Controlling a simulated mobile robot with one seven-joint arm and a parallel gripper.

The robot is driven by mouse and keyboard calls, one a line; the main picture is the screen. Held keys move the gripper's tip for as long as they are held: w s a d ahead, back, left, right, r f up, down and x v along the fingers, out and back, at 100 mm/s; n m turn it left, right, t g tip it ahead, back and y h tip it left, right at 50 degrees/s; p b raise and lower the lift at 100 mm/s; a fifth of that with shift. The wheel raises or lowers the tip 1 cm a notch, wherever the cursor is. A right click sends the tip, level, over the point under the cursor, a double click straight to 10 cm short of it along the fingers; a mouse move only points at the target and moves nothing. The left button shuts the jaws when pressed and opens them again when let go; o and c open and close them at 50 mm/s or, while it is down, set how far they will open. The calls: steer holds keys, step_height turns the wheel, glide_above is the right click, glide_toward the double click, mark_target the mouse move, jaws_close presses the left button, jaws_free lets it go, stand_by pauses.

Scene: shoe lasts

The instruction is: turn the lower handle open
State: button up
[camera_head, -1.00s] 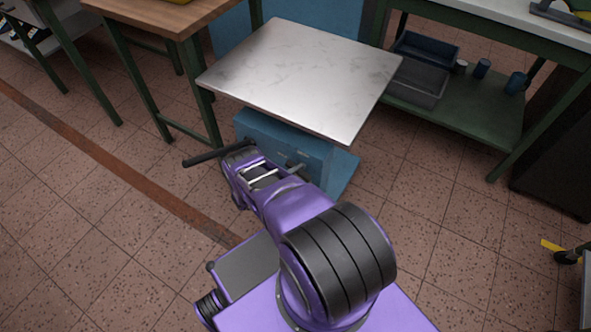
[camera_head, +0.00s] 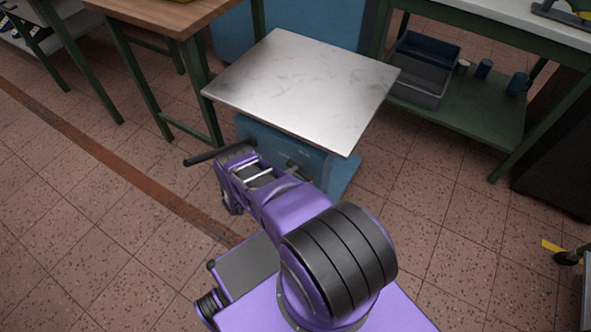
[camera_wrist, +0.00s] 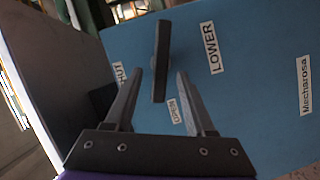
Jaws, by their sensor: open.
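The lower handle (camera_wrist: 161,62) is a dark bar on a blue panel (camera_wrist: 245,40) in the wrist view, beside the label LOWER (camera_wrist: 212,48). Smaller labels lie near it; one reads OPEN (camera_wrist: 174,111), and another at the left is partly hidden. My gripper (camera_wrist: 158,75) is open. In the picture, the handle lies between its two fingers with a gap on each side; I cannot tell how far ahead it is. In the head view my purple arm hides the gripper and part of the blue cabinet (camera_head: 322,165).
A pale metal top (camera_head: 300,90) overhangs the cabinet. A long dark bar (camera_head: 205,157) juts left beside my wrist. A wooden bench (camera_head: 165,15) stands at the back left, and a green bench with trays (camera_head: 420,85) at the right.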

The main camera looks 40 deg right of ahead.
steer(key=a+r, duration=0.2)
steer(key=a, duration=1.1)
steer(key=shift+s+a, duration=0.15)
steer(key=shift+a, duration=0.1)
